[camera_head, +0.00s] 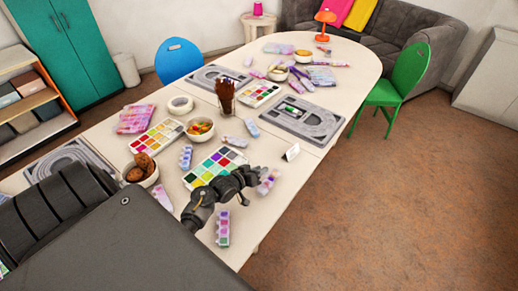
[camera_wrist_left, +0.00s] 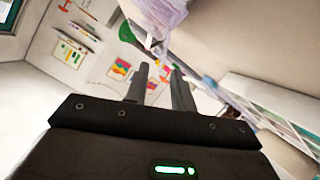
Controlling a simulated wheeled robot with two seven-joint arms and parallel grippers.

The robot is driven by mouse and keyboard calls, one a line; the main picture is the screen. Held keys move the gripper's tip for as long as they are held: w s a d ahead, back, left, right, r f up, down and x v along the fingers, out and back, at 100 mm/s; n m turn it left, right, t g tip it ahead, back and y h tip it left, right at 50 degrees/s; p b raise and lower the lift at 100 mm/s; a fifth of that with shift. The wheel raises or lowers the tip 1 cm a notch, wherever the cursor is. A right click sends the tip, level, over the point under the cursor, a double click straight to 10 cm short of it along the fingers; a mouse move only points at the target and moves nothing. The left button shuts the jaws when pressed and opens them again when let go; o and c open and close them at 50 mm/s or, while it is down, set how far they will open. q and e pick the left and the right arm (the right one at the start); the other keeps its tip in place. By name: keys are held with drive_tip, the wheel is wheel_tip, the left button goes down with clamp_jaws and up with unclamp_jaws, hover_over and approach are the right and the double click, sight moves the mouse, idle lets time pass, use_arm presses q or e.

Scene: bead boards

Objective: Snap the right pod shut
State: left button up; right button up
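Several small bead pods lie on the table. One pink and lilac pod (camera_head: 268,182) lies just right of my left gripper (camera_head: 255,176), partly hidden by it. Another pod (camera_head: 223,229), with a row of pink and green cells, lies at the near edge. A blue and lilac pod (camera_head: 186,157) lies left of the large paint palette. I cannot tell which of them is the right pod. In the left wrist view, the two fingers of my left gripper (camera_wrist_left: 160,68) stand apart with nothing clear between them. A blurred pale lilac thing (camera_wrist_left: 161,14) shows beyond them. My right gripper is not in view.
The large paint palette (camera_head: 214,168) lies behind my left gripper. A bowl of cookies (camera_head: 141,170), a bowl of beads (camera_head: 200,129) and a brush cup (camera_head: 226,98) stand farther back. A grey board (camera_head: 303,121) lies beyond.

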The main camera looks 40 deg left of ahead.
sight(266, 181)
use_arm(q)
drive_tip(key=shift+c, duration=0.4)
clamp_jaws()
drive_tip(key=shift+d+r, duration=0.1)
drive_tip(key=shift+d, duration=0.05)
drive_tip(key=shift+d+r+m+y+p, duration=0.25)
drive_tip(key=shift+d+m+y+p, duration=0.35)
drive_tip(key=shift+m+p, duration=0.25)
drive_tip(key=shift+w+d+f+m+g+y+p, duration=0.1)
drive_tip(key=shift+d+m+g+y+p, duration=0.1)
drive_tip(key=shift+d+m+y, duration=0.45)
drive_tip(key=shift+w+d+m+g+y+p, duration=0.1)
drive_tip(key=shift+d+m+y+p, duration=0.25)
drive_tip(key=shift+m, duration=0.55)
drive_tip(key=shift+a, duration=0.1)
drive_tip(key=shift+o, duration=0.4)
unclamp_jaws()
drive_tip(key=shift+s, duration=0.1)
